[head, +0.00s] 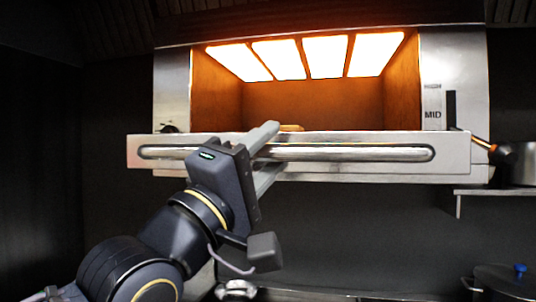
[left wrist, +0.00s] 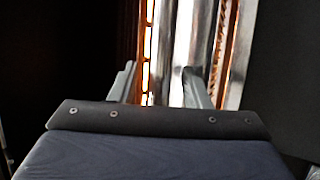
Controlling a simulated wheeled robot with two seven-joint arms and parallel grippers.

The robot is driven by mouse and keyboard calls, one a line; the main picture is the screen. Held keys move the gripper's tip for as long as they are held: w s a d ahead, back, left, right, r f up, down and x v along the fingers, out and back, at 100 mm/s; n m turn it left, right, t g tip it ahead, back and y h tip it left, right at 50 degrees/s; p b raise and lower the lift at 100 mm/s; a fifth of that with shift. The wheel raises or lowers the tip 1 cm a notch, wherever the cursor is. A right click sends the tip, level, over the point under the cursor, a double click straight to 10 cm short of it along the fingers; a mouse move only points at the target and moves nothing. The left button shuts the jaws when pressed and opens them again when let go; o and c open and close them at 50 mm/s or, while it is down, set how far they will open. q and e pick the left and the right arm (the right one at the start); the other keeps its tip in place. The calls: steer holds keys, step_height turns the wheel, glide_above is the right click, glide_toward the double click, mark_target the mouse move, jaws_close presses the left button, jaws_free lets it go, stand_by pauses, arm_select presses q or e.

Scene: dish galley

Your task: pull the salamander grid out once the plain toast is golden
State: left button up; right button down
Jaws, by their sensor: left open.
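The salamander (head: 312,90) has glowing orange heating panels at the top of its open cavity. The grid's steel front (head: 455,155) spans its lower edge, with a long horizontal handle bar (head: 360,153). Just above the front, a small tan edge of the toast (head: 291,128) shows; most of it is hidden, so I cannot tell how golden its top is. My left gripper (head: 268,155) is open at the bar, left of its middle, one finger above it and one below. In the left wrist view, the bar (left wrist: 182,60) runs between the open fingers (left wrist: 160,88). My right gripper is not in view.
A "MID" label (head: 432,114) and a black slider (head: 451,110) are on the right panel. A dark-tipped brass lever (head: 490,147) sticks out at the right. A pot (head: 523,163) stands on the right shelf. A lidded pot (head: 505,281) is at lower right.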

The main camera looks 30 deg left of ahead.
arm_select(q)
steer(key=b+v, duration=0.2)
steer(key=v, duration=0.5)
steer(key=shift+s, duration=0.15)
steer(key=shift+a+f, duration=0.1)
steer(key=shift+f, duration=0.1)
steer(key=w+a+f+m+g+y, duration=0.1)
steer(key=w+f+m+g, duration=0.3)
steer(key=f, duration=1)
steer(key=w+a+f+m+g+y, duration=0.15)
steer(key=f+g, duration=0.45)
steer(key=f, duration=0.8)
steer(key=s+d+f+m+g, duration=0.1)
steer(key=s+f+g, duration=0.3)
steer(key=f, duration=0.6)
steer(key=s+d+f+m+g+h+p, duration=0.1)
steer(key=s+d+f+m+g, duration=0.1)
steer(key=s+f+m+g, duration=0.2)
steer(key=s+f, duration=0.3)
steer(key=f, duration=0.3)
steer(key=shift+d+f+m, duration=0.3)
steer(key=shift+f+m, duration=0.05)
